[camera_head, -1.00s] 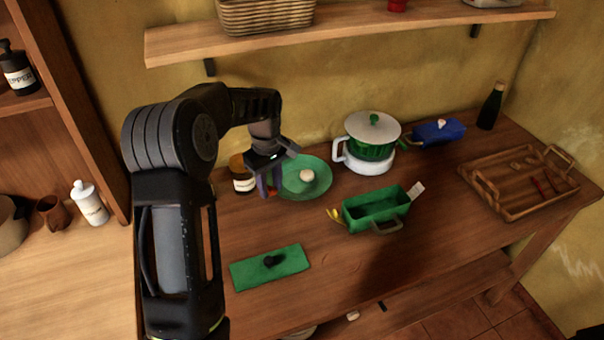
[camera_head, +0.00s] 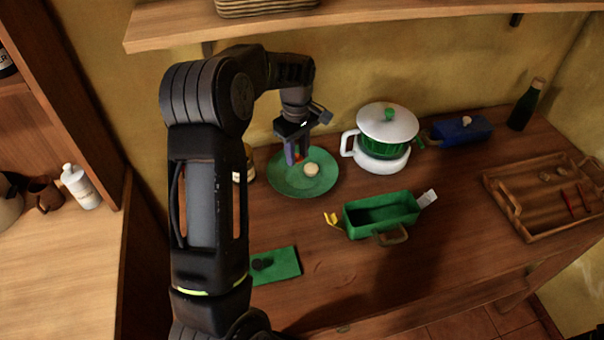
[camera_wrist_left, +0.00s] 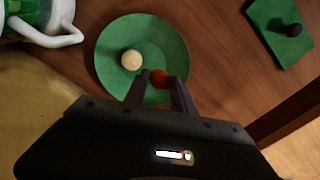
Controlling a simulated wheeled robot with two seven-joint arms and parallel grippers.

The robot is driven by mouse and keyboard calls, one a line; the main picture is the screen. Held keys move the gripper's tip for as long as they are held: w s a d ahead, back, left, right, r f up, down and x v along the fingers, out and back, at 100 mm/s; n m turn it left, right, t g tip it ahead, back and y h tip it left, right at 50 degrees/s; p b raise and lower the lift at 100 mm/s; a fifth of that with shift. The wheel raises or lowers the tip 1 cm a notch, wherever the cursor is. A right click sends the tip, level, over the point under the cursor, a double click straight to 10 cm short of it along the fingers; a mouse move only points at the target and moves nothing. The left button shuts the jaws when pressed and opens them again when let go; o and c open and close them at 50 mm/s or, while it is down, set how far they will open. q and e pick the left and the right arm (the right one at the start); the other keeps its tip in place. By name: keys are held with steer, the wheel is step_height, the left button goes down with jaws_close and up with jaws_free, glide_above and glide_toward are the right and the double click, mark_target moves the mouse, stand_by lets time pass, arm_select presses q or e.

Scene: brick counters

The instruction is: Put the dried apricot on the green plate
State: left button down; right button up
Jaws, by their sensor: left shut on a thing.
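The green plate (camera_head: 290,187) lies on the wooden counter near the wall, with a round cream-coloured item (camera_head: 311,169) on it. My left gripper (camera_head: 296,159) is over the back part of the plate, pointing down. In the left wrist view its two fingers (camera_wrist_left: 160,84) are shut on the small orange-red dried apricot (camera_wrist_left: 159,79), which shows between the tips against the plate (camera_wrist_left: 117,31). In the head view only a bit of the apricot shows at the fingertips. How far it is above the plate is hard to tell. My right gripper is not in view.
A white and green lidded pot (camera_head: 386,130) stands right of the plate, and a jar (camera_head: 250,166) stands partly hidden on its left. A green open box (camera_head: 383,213), a green lid (camera_head: 275,266) and a wooden tray (camera_head: 525,234) are also on the counter. A shelf (camera_head: 380,18) hangs above.

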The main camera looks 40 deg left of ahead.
arm_select(q)
glide_above(298, 184)
step_height(298, 184, down, 4)
steer(key=shift+s+f, duration=0.1)
steer(key=shift+f, duration=0.1)
steer(key=shift+f+b, duration=1.25)
steer(key=shift+f, duration=1.2)
steer(key=shift+f, duration=0.15)
steer(key=c, duration=1.5)
jaws_free()
steer(key=shift+f, duration=0.1)
steer(key=shift+o, duration=0.9)
steer(key=shift+r, duration=0.2)
